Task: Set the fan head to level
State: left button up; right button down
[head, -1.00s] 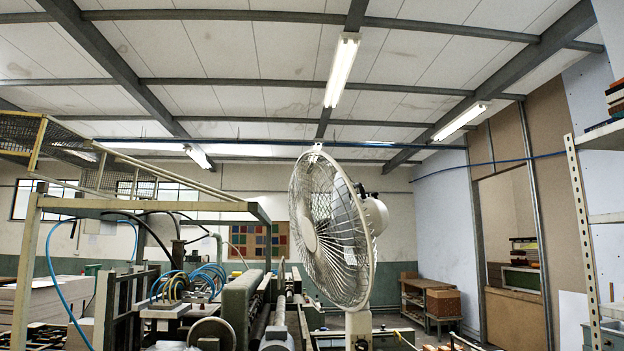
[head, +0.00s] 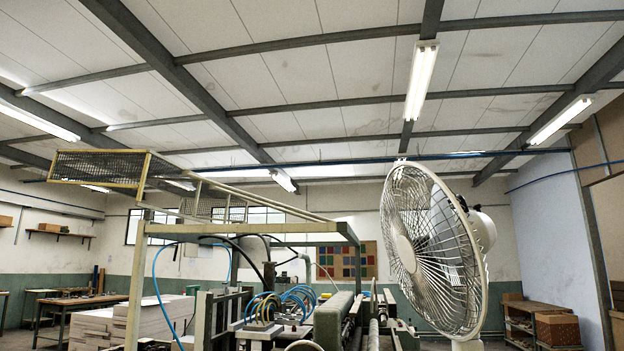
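The fan head (head: 436,250) is a white round wire cage with a motor housing (head: 482,231) behind it. It stands in the right half of the head view, facing left and toward me. It looks tilted, with its top edge leaning to the left and its face turned somewhat downward. A piece of the pale stand (head: 467,345) shows below the cage at the bottom edge. Neither of my grippers is in view.
A machine with a yellow-edged frame (head: 139,255) and blue hoses (head: 290,300) stands left of the fan. Stacked grey boards (head: 155,322) lie at lower left.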

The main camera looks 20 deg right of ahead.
aim_at(460, 239)
jog(key=l+u, duration=0.3)
jog(key=l, duration=0.3)
jog(key=i+l+u, duration=0.1)
jog(key=l+u, duration=0.2)
jog(key=l, duration=0.3)
jog(key=l+u, duration=0.25)
jog(key=l, duration=0.3)
jog(key=k+l+u, duration=0.15)
jog(key=l+u, duration=0.15)
jog(key=l, duration=0.25)
jog(key=k+l+u, duration=0.15)
jog(key=l+u, duration=0.15)
jog(key=l, duration=0.25)
